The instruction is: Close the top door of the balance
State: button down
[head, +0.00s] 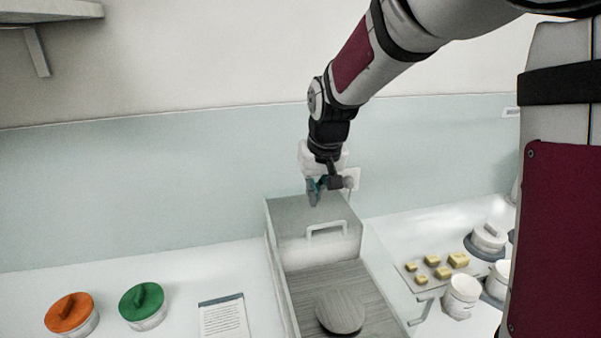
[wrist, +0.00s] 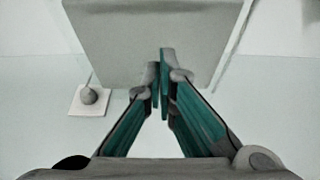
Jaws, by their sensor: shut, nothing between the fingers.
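The balance (head: 374,280) is a box on the counter, with a round grey pan (head: 340,312) showing through its open front part of the top. Its top door (head: 290,215), a grey panel with a pale bar handle (head: 327,229), is at the back end, leaving the pan uncovered. I cannot tell whether the panel is tilted or flat. My gripper (head: 314,198) is at the door's far edge, beyond the handle, pointing down. In the wrist view, the teal fingers (wrist: 161,78) are shut and empty, overlapping the grey panel (wrist: 140,35); contact is unclear.
A wall plate with a round knob (wrist: 88,96) is close beside my gripper. Several yellow blocks on a board (head: 407,270) and white pots (head: 461,295) stand right.

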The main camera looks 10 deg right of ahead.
aim_at(319, 231)
jog(key=s, duration=0.1)
jog(key=s+f+p, duration=0.1)
jog(key=s, duration=0.1)
jog(key=shift+s+f, duration=0.25)
jog(key=shift+s, duration=0.15)
